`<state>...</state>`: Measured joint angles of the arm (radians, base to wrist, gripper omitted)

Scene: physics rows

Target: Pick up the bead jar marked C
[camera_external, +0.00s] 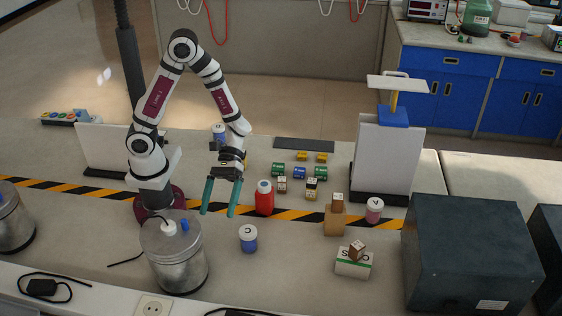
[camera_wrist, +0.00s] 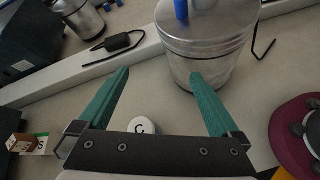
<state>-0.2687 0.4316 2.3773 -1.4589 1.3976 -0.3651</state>
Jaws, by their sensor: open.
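The bead jar marked C (camera_external: 248,239) stands upright on the bench in front of my arm, with a white lid bearing a dark C and blue contents. In the wrist view the lid of jar C (camera_wrist: 142,127) shows just beyond my gripper's dark crossbar, which hides its lower part. My gripper (camera_external: 218,212) points down with its teal fingers spread and nothing between them. It is above the bench, up and to the left of jar C in the external view.
A metal canister (camera_external: 178,262) stands left of jar C, and a red bottle (camera_external: 264,200) stands behind it. A pink jar (camera_external: 374,211), a block on a cardboard box (camera_external: 335,220) and a white-green box (camera_external: 352,264) are to the right.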

